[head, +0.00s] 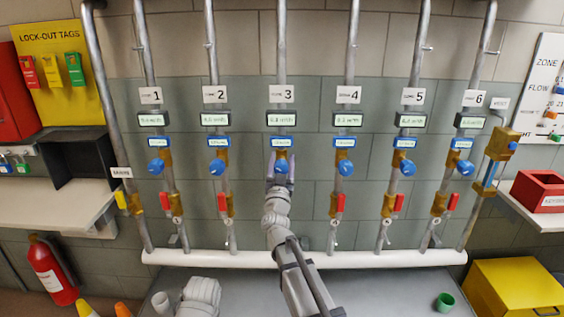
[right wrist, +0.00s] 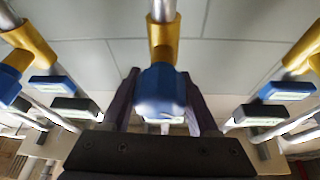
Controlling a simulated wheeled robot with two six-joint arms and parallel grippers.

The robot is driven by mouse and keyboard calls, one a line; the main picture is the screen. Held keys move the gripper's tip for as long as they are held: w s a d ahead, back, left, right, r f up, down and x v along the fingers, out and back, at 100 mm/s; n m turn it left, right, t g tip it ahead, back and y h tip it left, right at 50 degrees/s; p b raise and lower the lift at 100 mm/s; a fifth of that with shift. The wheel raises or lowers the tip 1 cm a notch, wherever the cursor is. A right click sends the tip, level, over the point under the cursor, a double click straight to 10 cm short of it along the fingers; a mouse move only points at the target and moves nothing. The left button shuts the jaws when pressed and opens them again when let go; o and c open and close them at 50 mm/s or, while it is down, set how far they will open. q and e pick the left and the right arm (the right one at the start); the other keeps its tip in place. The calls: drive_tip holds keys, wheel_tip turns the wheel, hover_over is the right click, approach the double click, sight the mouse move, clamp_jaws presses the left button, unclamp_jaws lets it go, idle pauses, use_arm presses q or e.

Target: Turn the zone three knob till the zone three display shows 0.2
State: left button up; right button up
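The zone three knob (head: 281,166) is a blue knob on the third pipe's yellow valve, below a blue label plate. The zone three display (head: 281,120) is a small pale screen above it; its digits are too blurred to read surely. My right gripper (head: 281,172) is at this knob, one dark finger on each side. In the right wrist view the blue knob (right wrist: 161,92) sits between the fingers. Whether they press on it or stand slightly apart I cannot tell. My left gripper is not in view.
Similar knobs stand on both sides, the zone two knob (head: 217,167) and zone four knob (head: 345,167) nearest. Red-handled valves (head: 337,204) hang below. A white horizontal pipe (head: 390,259) runs along the bottom. A green cup (head: 445,301) stands on the grey surface at the right.

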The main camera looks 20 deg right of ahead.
drive_tip(key=c, duration=0.9)
drive_tip(key=m+g+h, duration=0.1)
drive_tip(key=m+h, duration=0.1)
drive_tip(key=m, duration=0.2)
drive_tip(key=shift+d+p, duration=0.1)
drive_tip(key=shift+p, duration=0.25)
drive_tip(key=shift+d+m+g+h, duration=0.1)
drive_tip(key=shift+m+g+h, duration=0.25)
drive_tip(key=shift+m, duration=0.45)
drive_tip(key=o, duration=1.4)
drive_tip(key=shift+f, duration=0.1)
drive_tip(key=shift+n, duration=0.4)
